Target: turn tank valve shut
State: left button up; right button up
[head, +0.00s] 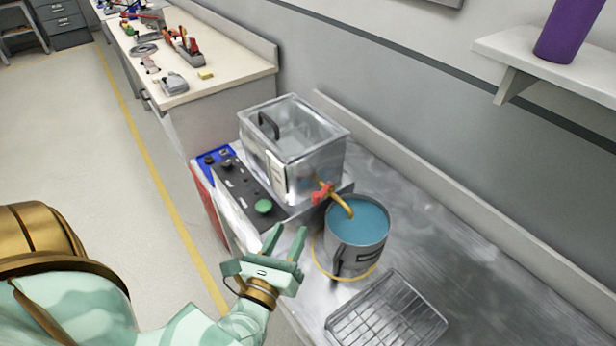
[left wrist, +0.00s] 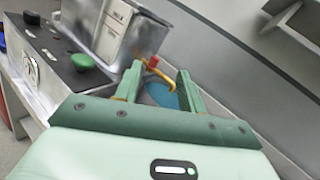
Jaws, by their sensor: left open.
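A metal tank (head: 292,150) with a clear lid and black handle stands on the steel counter. A red valve handle (head: 321,194) sits on its brass spout (head: 341,204), which curves down over a grey pot (head: 356,256) of blue liquid (head: 358,218). My left gripper (head: 285,238) is open and empty, left of the pot and in front of the valve, apart from both. In the left wrist view, the red valve handle (left wrist: 153,62) and spout (left wrist: 168,79) show between and beyond the open fingers (left wrist: 158,80). My right gripper is not in view.
A control panel with a green button (head: 264,206) lies in front of the tank. A shelf (head: 555,62) with a purple cylinder juts from the wall. A workbench (head: 215,95) with tools stands behind.

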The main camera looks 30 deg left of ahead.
aim_at(315, 199)
pick_arm(q)
jog(key=d+f+g+y, duration=0.1)
jog(key=d+f, duration=0.1)
jog(key=d, duration=0.2)
jog(key=w+a, duration=0.2)
jog(key=w, duration=0.2)
jog(key=w+a+m, duration=0.1)
jog(key=w+a, duration=0.1)
jog(key=w, duration=0.3)
jog(key=w+a+m+y, duration=0.1)
jog(key=w+a, duration=0.1)
jog(key=w, duration=0.3)
jog(key=shift+w+a+f+g, duration=0.15)
jog(key=shift+w+a+g, duration=0.1)
jog(key=shift+g, duration=0.05)
grip_shut()
